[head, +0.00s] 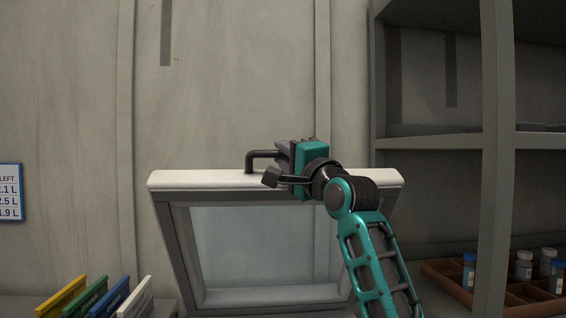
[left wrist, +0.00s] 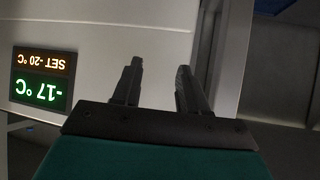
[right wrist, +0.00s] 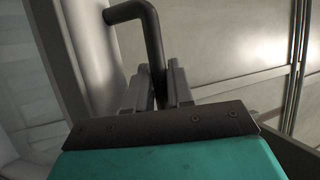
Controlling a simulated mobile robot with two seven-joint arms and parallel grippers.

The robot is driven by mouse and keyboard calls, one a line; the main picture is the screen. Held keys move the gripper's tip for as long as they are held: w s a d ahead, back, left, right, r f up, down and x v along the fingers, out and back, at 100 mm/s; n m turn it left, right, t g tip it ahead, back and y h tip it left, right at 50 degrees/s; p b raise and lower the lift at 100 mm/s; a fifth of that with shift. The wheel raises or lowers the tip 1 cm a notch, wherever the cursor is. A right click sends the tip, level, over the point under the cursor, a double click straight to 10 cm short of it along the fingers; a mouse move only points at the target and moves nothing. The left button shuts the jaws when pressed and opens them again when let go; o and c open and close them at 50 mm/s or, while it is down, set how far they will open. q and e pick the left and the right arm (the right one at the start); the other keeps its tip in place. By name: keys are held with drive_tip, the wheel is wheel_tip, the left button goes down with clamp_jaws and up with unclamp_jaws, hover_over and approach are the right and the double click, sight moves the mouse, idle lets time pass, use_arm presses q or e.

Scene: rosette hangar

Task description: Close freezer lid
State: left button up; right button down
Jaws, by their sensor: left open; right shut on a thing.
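The freezer lid (head: 205,180) stands raised in the head view, its white edge on top and its grey-framed inner panel facing me. A dark bar handle (head: 262,154) is fixed at its top edge. My right gripper (head: 284,158) is shut on this handle; the right wrist view shows the handle (right wrist: 150,32) running down between the fingers (right wrist: 158,90). My left gripper (left wrist: 158,82) is open and empty in the left wrist view, in front of the white freezer body (left wrist: 110,25) with its temperature display (left wrist: 43,78). The left gripper does not show in the head view.
Grey shelves (head: 440,135) stand at the right. A brown divided tray (head: 440,275) with several small bottles (head: 524,265) is at the lower right. Coloured upright binders (head: 95,300) stand at the lower left. A wall sign (head: 9,192) hangs at the far left.

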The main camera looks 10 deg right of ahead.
use_arm(q)
wheel_tip(320, 180, down, 8)
drive_tip(key=w+d+b, duration=0.1)
drive_tip(key=b, duration=0.8)
drive_tip(key=shift+w+d+r+b, duration=0.15)
drive_tip(key=shift+w+d+b, duration=0.15)
drive_tip(key=shift+b, duration=0.1)
use_arm(e)
drive_tip(key=s+f+n+t+y, duration=0.1)
drive_tip(key=s+f, duration=1.4)
drive_tip(key=shift+s+f, duration=0.3)
drive_tip(key=shift+s, duration=0.05)
drive_tip(key=c, duration=1.1)
unclamp_jaws()
